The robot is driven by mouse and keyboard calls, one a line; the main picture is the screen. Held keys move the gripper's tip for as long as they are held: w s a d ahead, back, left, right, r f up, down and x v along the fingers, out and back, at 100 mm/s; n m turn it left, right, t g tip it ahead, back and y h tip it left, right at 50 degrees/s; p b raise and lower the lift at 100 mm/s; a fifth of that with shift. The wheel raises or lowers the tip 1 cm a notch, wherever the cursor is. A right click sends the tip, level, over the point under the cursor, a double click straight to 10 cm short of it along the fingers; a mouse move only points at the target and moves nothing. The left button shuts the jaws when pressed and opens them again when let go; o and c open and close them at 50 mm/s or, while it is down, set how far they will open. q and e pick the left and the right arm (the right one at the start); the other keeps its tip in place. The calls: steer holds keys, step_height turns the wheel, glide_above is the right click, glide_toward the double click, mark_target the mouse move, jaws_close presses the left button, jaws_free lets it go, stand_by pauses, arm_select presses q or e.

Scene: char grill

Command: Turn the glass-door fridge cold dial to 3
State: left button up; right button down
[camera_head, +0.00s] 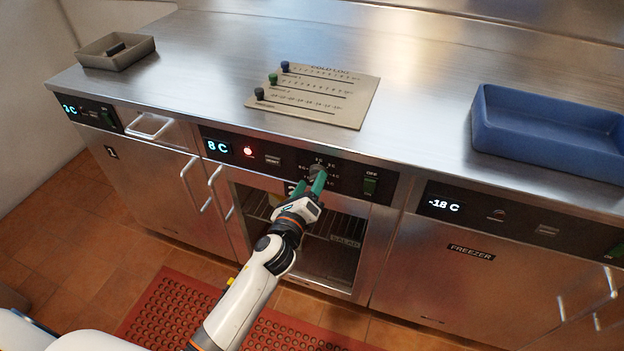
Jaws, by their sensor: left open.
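The glass-door fridge (335,258) is the middle unit, with shelves behind its glass. Its control panel (345,180) has a display (217,147) reading 8 C, a lit red light and a green switch (370,186) under the word OFF. The cold dial (317,171) is a grey knob ringed by small marks that are too small to read. My left gripper (316,183) reaches up from below. Its green fingertips are open at the dial and cover its lower part. I cannot tell whether they touch it. My right gripper is not in view.
A Cold Log board (350,108) with colored pegs lies on the steel counter (420,70). A blue bin (545,138) stands at the right and a grey tray (95,58) at the left. A freezer (440,270) reading -18 C adjoins on the right. Door handles (213,190) stick out left of my arm.

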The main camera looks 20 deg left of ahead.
arm_select(q)
steer(key=shift+w, duration=0.9)
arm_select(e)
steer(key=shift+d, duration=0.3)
arm_select(q)
steer(key=shift+c, duration=0.4)
steer(key=c, duration=0.9)
steer(key=shift+n, duration=0.3)
